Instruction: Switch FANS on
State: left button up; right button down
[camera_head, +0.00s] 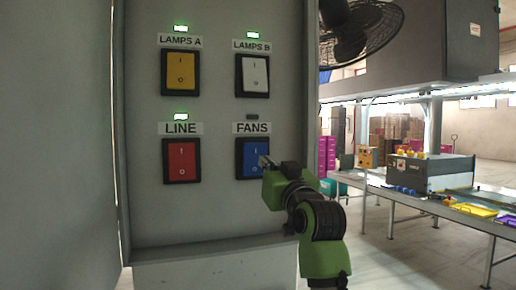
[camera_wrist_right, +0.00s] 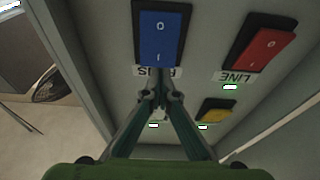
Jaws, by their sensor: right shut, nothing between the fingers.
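The blue FANS rocker switch (camera_head: 250,153) is at the lower right of the grey panel (camera_head: 222,215). The small lamp above its label (camera_head: 252,115) is dark. My right gripper (camera_head: 265,161) is shut and empty, with its tips at the right side of the blue rocker in the head view, hiding part of it. In the right wrist view, which is upside down, the blue switch (camera_wrist_right: 162,32) is at the top, and the shut fingertips (camera_wrist_right: 160,98) overlap the FANS label. I cannot tell whether they touch the panel. My left gripper is not in view.
The red LINE switch (camera_head: 181,160), yellow LAMPS A switch (camera_head: 180,72) and white LAMPS B switch (camera_head: 252,74) have lit green lamps. A black fan (camera_head: 350,35) hangs at the upper right. A work table (camera_head: 440,205) stands to the right.

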aim_at(256, 151)
jog(key=p+x, duration=0.2)
jog(key=x, duration=0.3)
jog(key=shift+w+r+p, duration=0.2)
jog(key=shift+p, duration=0.1)
jog(key=shift+w+a+p, duration=0.3)
jog(key=shift+w+p, duration=0.05)
jog(key=shift+w, duration=0.35)
jog(key=shift+d, duration=0.1)
